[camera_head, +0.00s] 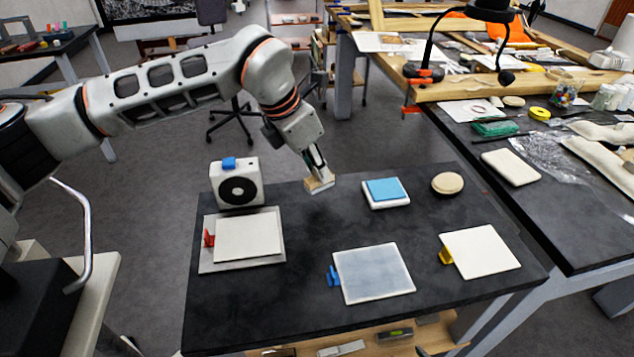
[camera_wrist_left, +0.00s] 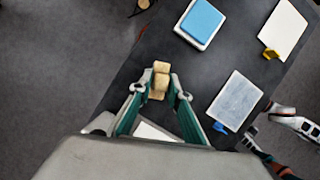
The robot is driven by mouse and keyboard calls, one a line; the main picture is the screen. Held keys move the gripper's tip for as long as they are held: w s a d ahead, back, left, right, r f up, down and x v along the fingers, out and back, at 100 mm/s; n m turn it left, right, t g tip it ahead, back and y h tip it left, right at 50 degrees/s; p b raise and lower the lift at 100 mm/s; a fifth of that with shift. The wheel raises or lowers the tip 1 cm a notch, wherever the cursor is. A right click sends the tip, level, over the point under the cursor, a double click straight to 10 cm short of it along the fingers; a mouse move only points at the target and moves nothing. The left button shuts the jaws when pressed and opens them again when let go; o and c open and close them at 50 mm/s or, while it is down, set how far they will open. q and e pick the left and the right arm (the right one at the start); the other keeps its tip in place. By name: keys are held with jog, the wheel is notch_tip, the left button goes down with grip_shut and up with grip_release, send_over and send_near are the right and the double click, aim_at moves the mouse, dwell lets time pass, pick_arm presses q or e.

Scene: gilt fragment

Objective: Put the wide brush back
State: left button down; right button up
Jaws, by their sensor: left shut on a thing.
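My left gripper (camera_head: 318,172) is shut on a small wooden brush (camera_head: 320,184) with a pale end, held above the back edge of the dark table (camera_head: 310,230). In the left wrist view the brush (camera_wrist_left: 160,78) sits between the two fingertips (camera_wrist_left: 160,90) of the gripper. Whether it is the wide brush I cannot tell. No brush holder is clearly recognisable. Part of an arm, probably my right one, shows at the right edge of the left wrist view; its fingers cannot be made out.
A white box with a black disc (camera_head: 238,183) stands at the back left. A red-tabbed board (camera_head: 243,264), a blue-tabbed sheet (camera_head: 373,272), a yellow-tabbed card (camera_head: 480,250), a blue pad (camera_head: 384,189) and a round pale disc (camera_head: 447,183) lie on the table. The table's middle is clear.

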aim_at(314, 179)
pick_arm(q)
jog(key=shift+f, duration=2.1)
jog(key=c, duration=1.9)
grip_release()
jog(key=shift+f, duration=0.1)
jog(key=v, duration=1.2)
jog(key=shift+p, duration=0.3)
